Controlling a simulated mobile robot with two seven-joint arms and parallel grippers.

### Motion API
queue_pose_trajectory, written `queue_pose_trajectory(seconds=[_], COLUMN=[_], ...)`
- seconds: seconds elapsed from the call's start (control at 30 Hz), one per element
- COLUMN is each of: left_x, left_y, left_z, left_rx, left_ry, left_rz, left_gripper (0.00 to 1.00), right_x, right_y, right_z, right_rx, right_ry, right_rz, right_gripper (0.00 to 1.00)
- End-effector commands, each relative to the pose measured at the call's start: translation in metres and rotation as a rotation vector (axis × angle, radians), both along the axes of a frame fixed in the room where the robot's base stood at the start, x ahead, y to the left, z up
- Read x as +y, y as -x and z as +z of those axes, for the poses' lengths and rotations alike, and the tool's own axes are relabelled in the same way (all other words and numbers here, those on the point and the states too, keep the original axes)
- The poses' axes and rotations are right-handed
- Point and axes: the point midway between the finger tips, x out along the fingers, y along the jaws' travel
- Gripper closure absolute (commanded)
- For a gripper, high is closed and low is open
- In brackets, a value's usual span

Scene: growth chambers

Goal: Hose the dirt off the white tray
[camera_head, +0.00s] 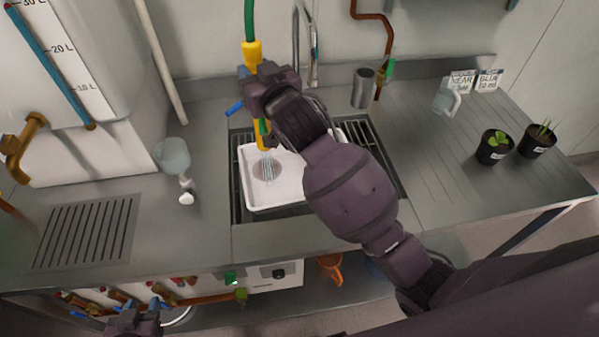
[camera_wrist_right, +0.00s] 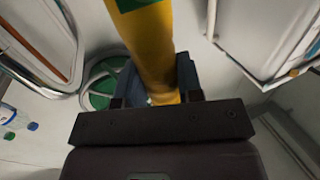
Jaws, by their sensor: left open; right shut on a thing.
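The white tray (camera_head: 262,195) lies on the slatted grate of the sink. A round brownish dirt patch (camera_head: 268,171) shows on it. My right gripper (camera_head: 262,98) is above the tray, shut on the yellow hose nozzle (camera_head: 251,54) with a green hose (camera_head: 249,18) running up from it. The nozzle also fills the middle of the right wrist view (camera_wrist_right: 155,55). Thin streams of water (camera_head: 267,165) fall from the nozzle onto the dirt patch. My right arm hides the tray's right part. My left gripper (camera_head: 135,318) is low at the bottom left edge, open and empty, away from the tray.
A faucet (camera_head: 297,45) and a grey metal cup (camera_head: 362,88) stand behind the sink. A clear bottle (camera_head: 175,160) stands left of it. Two potted plants (camera_head: 494,147) and a clear jug (camera_head: 446,98) are on the right counter. An orange jug (camera_head: 330,267) is below the counter.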

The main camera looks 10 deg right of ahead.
Motion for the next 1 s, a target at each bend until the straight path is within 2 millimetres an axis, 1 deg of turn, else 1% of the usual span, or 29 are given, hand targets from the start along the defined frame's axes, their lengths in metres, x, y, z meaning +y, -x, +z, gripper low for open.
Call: queue_pose_trajectory(seconds=[0.8,1.0], left_x=[-0.001,-0.001], left_y=[-0.005,-0.004], left_z=[0.003,0.002], left_rx=[-0.010,-0.008], left_ry=[0.001,0.000], left_rz=[-0.003,-0.002], left_gripper=[0.58,0.58], right_x=[0.001,0.001], right_y=[-0.039,-0.044], right_z=[0.001,0.001], right_rx=[-0.002,-0.002], right_ry=[-0.001,-0.001], right_rz=[0.000,0.000], right_gripper=[0.94,0.94])
